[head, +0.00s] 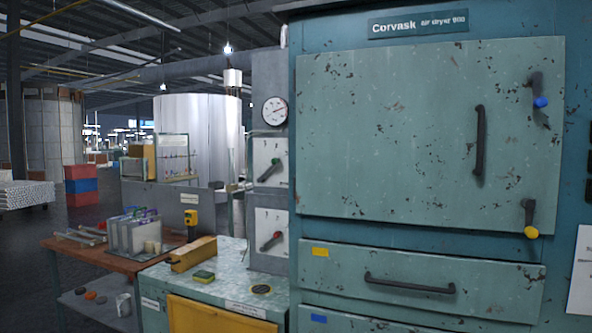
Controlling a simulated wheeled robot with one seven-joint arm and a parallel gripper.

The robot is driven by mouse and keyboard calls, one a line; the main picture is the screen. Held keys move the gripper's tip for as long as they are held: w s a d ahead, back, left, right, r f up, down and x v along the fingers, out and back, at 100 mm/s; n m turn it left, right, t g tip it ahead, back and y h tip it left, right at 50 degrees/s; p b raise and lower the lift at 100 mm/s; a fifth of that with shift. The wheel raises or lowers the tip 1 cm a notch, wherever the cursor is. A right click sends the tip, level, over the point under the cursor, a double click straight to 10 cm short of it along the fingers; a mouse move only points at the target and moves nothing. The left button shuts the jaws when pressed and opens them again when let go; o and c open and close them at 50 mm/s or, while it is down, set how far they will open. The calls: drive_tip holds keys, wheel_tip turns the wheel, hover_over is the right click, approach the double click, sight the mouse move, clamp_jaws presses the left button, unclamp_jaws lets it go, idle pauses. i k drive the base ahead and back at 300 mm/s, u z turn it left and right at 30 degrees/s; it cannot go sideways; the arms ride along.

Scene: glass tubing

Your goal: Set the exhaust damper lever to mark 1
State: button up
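No lever here carries a label I can read as exhaust damper. On the grey column left of the dryer, an upper white plate carries a lever with a green knob (277,163), pointing up and right. A lower white plate carries a lever with a red knob (278,235), also pointing up and right. The marks on both plates are too small to read. On the dryer's right side are a lever with a blue knob (540,102) and a lever with a yellow knob (531,232), the latter hanging down. My gripper is not in view.
The teal dryer (400,140) has a closed door with a dark handle (479,140) and closed drawers (410,284) below. A round gauge (275,111) sits above the plates. A low bench (225,262) with small items stands before the column. Floor shows at far left.

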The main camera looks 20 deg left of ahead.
sight(275, 161)
drive_tip(key=k, duration=1.25)
drive_tip(key=u, duration=0.55)
drive_tip(key=i, duration=0.55)
drive_tip(key=u, duration=1.25)
drive_tip(key=i, duration=2.85)
drive_tip(key=z, duration=1.45)
drive_tip(key=i, duration=0.9)
drive_tip(key=z, duration=0.9)
